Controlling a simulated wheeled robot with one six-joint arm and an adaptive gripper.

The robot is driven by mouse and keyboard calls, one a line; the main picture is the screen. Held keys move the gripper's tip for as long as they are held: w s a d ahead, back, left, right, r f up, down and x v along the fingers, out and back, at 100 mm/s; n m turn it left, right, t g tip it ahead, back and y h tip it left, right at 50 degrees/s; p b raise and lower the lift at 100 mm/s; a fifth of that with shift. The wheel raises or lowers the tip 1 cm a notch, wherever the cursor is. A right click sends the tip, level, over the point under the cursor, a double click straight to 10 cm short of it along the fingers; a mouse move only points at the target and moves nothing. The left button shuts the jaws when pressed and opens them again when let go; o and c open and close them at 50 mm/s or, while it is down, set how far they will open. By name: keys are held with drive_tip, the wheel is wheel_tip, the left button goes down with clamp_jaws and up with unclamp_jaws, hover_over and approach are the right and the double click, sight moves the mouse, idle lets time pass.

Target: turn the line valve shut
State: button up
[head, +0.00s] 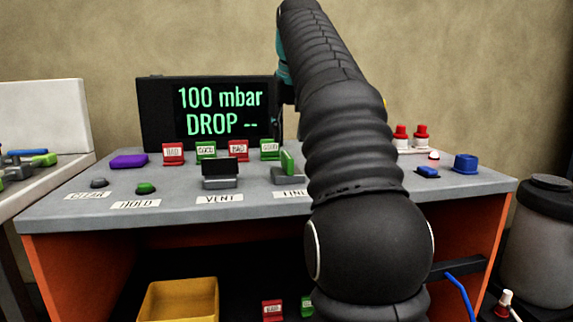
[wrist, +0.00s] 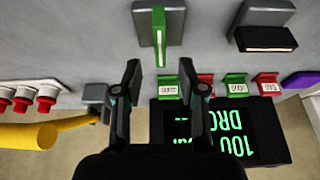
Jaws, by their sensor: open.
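The line valve is a grey block with a green bar handle (head: 288,161), behind a partly covered label on the bench. In the wrist view its green handle (wrist: 159,36) lies lengthwise, pointing toward the display side. My gripper (wrist: 160,70) is open and empty in the wrist view. Its two black fingers are spread to either side of the handle's line, with the fingertips just short of the handle's near end in the picture. Whether they are above it in height I cannot tell.
The vent valve (head: 220,171) with a black handle stands left of the line valve. A display (head: 208,112) reads "100 mbar DROP --". Red and green tags (head: 206,150) stand before it. Red-capped fittings (wrist: 25,99) and a yellow cylinder (wrist: 35,136) lie left in the wrist view.

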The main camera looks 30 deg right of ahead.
sight(287, 155)
drive_tip(key=b+x, duration=0.2)
drive_tip(key=x, duration=0.5)
clamp_jaws()
